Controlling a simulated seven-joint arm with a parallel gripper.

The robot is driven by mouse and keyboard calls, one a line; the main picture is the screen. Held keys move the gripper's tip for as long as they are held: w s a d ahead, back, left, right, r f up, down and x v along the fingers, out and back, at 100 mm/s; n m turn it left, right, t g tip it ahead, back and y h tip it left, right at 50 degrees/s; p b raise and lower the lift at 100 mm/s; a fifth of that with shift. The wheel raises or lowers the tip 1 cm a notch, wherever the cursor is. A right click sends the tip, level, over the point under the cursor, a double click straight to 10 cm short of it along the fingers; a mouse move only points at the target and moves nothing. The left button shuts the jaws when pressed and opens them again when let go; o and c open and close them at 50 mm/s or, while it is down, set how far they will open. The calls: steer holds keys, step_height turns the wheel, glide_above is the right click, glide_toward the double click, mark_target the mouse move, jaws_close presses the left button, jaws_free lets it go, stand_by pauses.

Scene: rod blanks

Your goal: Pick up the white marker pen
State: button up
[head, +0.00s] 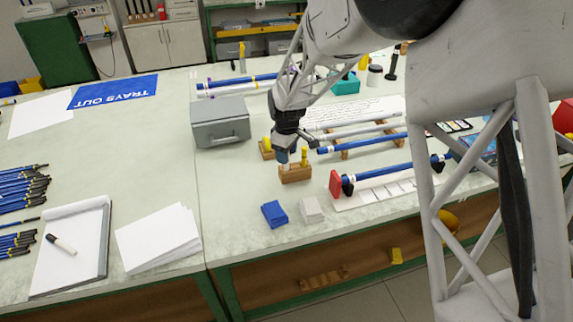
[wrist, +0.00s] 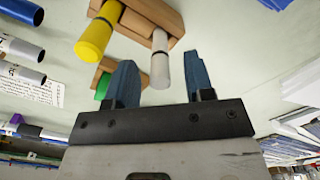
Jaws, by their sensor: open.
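A white pen-like cylinder (wrist: 160,62) stands in a wooden block (wrist: 145,15) beside a thicker yellow one (wrist: 97,30). In the wrist view its free end shows between my blue fingertips; the depth between them is unclear. My gripper (head: 282,156) is open and points down over the same block (head: 295,175), next to the yellow cylinder (head: 304,155). The white one is hidden in the head view. A white marker with a black cap (head: 62,244) lies on a notepad (head: 72,270) at the far left, away from my gripper.
A second wooden block (wrist: 108,68) holds a green piece (wrist: 102,86). A grey box (head: 220,123) stands left of my gripper. A rack with blue and white rods (head: 362,142) is to the right. Blue (head: 274,214) and white (head: 312,209) blocks lie in front.

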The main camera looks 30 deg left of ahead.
steer(key=shift+f, duration=1)
jaws_close()
steer(key=shift+r, duration=5)
